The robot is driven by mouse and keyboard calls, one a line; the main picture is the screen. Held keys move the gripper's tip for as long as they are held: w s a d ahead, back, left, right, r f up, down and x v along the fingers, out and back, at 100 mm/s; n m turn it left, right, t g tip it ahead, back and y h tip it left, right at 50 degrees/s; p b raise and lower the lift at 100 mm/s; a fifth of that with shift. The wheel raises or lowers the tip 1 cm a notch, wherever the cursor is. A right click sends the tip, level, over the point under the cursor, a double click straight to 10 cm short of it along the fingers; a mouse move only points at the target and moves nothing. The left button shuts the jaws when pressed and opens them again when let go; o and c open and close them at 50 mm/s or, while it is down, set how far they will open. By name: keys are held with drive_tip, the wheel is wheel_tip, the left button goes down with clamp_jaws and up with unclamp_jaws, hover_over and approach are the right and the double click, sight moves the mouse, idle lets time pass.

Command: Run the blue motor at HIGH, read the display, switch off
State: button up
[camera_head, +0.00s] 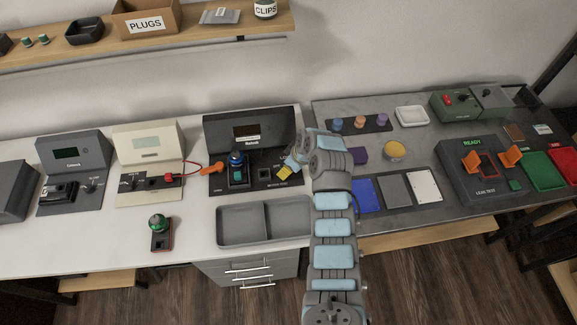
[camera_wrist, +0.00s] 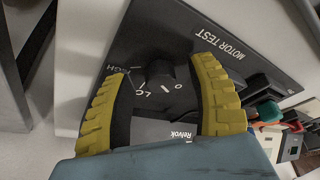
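The blue motor (camera_head: 237,160) stands upright at the left of the dark motor test station (camera_head: 215,184). The station's display (camera_head: 246,131) is a small panel on its raised back; I cannot read a value on it. My gripper (camera_head: 286,173), with yellow fingers, is low over the station's right part. In the wrist view a black knob (camera_wrist: 160,73) lies between the fingertips, with 0, LOW and HIGH marks around it and MOTOR TEST printed beside it. The fingers are apart, with gaps to the knob. I cannot clearly tell which mark the knob points at.
A green-topped motor (camera_head: 160,225) stands on the white bench, left of an empty grey two-part tray (camera_head: 242,235). A cream station (camera_head: 152,142) with an orange-handled probe (camera_head: 212,169) is to the left. A leak test unit (camera_head: 470,185) is at the right.

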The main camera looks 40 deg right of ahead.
drive_tip(key=shift+r, duration=0.1)
drive_tip(key=v, duration=1.1)
drive_tip(key=shift+r, duration=0.4)
drive_tip(key=shift+s+d, duration=0.1)
drive_tip(key=shift+s, duration=0.05)
